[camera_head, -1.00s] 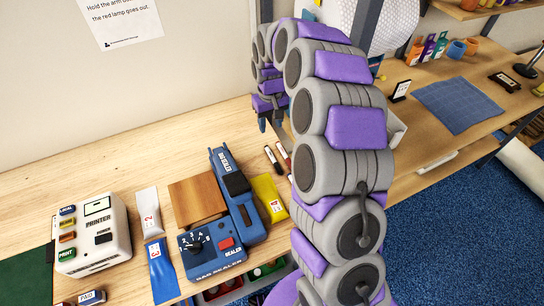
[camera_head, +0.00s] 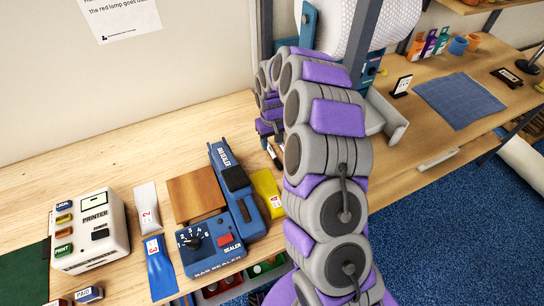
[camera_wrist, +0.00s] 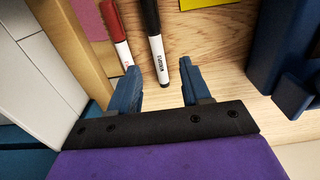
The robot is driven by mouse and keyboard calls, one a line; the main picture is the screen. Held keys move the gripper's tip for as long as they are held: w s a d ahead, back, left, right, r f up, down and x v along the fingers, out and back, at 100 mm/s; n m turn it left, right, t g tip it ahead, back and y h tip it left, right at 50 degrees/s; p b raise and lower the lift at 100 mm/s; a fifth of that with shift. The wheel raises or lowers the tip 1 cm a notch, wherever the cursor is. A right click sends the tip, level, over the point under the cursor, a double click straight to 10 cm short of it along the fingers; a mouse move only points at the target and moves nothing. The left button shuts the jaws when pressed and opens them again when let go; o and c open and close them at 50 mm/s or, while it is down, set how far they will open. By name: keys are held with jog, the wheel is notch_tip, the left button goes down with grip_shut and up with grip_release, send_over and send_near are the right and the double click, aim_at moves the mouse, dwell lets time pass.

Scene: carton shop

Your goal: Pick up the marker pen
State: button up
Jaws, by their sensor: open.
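A marker pen with a black cap and white barrel (camera_wrist: 156,48) lies on the wooden bench in the wrist view. A second pen with a red cap (camera_wrist: 117,32) lies just left of it. My gripper (camera_wrist: 162,82) is open, and the black pen's lower end reaches between its two blue fingers without either finger touching it. In the head view my gripper (camera_head: 271,140) is low over the bench, and a pen (camera_head: 274,153) shows just below it, partly hidden by my arm.
A blue bag sealer (camera_head: 232,185) and a yellow pouch (camera_head: 266,186) are left of the pens. A printer (camera_head: 90,230) stands farther left. A pale box-like wall (camera_wrist: 35,60) is close to my left finger in the wrist view.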

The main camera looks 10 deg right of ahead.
aim_at(272, 152)
jog(key=shift+d+f, duration=0.15)
jog(key=shift+f, duration=0.2)
notch_tip(272, 152, down, 4)
jog(key=shift+s+d+r+b, duration=0.15)
jog(key=shift+r+b, duration=0.1)
jog(key=shift+b, duration=0.3)
jog(key=shift+f, duration=0.5)
jog(key=shift+a, duration=0.2)
jog(key=shift+r, duration=0.1)
jog(key=shift+a, duration=0.1)
jog(key=shift+c, duration=0.9)
grip_shut()
